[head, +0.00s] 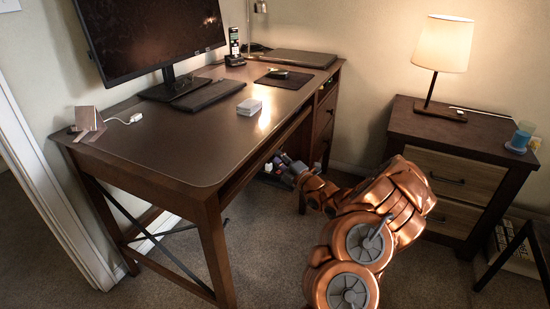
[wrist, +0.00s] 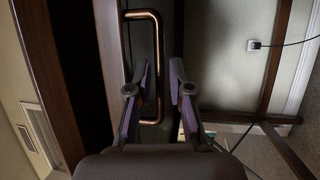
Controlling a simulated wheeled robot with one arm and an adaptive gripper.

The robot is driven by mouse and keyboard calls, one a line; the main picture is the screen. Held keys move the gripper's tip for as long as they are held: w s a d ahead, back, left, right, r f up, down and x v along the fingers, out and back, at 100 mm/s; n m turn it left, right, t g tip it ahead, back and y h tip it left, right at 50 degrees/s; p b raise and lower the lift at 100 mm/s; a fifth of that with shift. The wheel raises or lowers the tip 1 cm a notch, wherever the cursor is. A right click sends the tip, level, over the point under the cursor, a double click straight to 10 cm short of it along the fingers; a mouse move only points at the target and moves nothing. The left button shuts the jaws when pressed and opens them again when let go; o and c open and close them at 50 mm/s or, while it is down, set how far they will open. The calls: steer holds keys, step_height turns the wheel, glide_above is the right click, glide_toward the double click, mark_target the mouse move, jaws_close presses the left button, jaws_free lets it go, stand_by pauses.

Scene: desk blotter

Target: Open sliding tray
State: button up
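The desk (head: 190,140) has a long sliding tray (head: 262,153) under the front edge of its top, and it looks pushed in. In the wrist view a copper-coloured bar handle (wrist: 159,40) stands out from a narrow panel (wrist: 108,60), probably the tray's front. My gripper (wrist: 160,64) is open, with one finger on each side of the handle's bar in that view. Whether either finger touches the bar, I cannot tell. In the head view my gripper (head: 279,168) is low at the desk's front, and the handle is hidden there.
A nightstand (head: 455,150) with a lamp (head: 443,45) stands on the right. Carpet (head: 270,230) in front is clear.

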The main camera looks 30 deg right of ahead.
steer(key=shift+w+a+r, duration=0.1)
steer(key=shift+w+r, duration=0.05)
steer(key=shift+w, duration=0.3)
jaws_close()
stand_by(0.3)
